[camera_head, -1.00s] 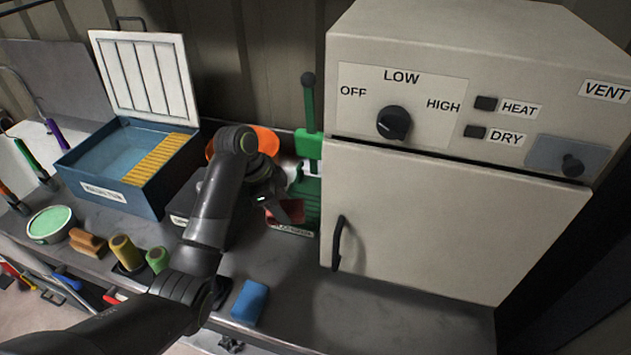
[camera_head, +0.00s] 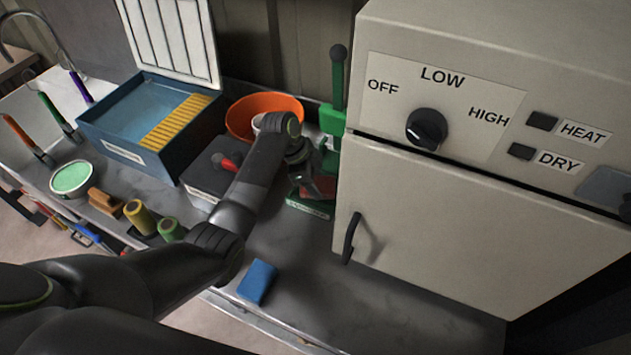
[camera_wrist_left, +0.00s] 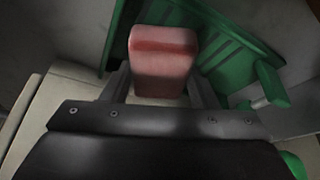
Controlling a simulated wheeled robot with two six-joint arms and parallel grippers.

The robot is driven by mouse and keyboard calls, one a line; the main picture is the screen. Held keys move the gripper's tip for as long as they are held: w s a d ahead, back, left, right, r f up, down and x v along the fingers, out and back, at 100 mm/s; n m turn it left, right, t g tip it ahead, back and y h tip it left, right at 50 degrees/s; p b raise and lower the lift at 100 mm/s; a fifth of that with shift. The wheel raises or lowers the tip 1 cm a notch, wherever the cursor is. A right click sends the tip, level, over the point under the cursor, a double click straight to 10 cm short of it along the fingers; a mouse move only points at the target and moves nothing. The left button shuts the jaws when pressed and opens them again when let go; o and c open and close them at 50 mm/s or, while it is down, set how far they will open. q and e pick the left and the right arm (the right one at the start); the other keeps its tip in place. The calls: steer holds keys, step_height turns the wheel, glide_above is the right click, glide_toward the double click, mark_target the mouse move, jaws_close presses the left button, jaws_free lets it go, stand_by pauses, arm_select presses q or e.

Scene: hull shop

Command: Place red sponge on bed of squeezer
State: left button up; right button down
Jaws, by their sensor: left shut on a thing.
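The red sponge (camera_head: 322,187) is between the fingers of my left gripper (camera_head: 312,192), at the green squeezer beside the cabinet. In the left wrist view the sponge (camera_wrist_left: 163,62) stands out from between the two fingers (camera_wrist_left: 163,92), over the squeezer's ribbed green bed (camera_wrist_left: 230,60). The squeezer (camera_head: 333,118) has an upright green lever with a dark knob, and a labelled green front edge. My arm and gripper hide part of the bed. I cannot tell whether the sponge touches the bed. My right gripper is not in view.
A grey cabinet (camera_head: 440,215) with a handle stands close on the right. An orange bowl (camera_head: 262,108) and a dark box with a red knob (camera_head: 212,168) are on the left. A blue sponge (camera_head: 257,281) lies near the front edge. A blue basin (camera_head: 110,135) is farther left.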

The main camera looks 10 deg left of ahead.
arm_select(q)
steer(key=shift+f, duration=0.7)
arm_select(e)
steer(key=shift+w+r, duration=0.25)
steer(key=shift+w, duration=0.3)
arm_select(q)
steer(key=shift+f, duration=0.2)
steer(key=o, duration=0.9)
steer(key=shift+o, duration=0.2)
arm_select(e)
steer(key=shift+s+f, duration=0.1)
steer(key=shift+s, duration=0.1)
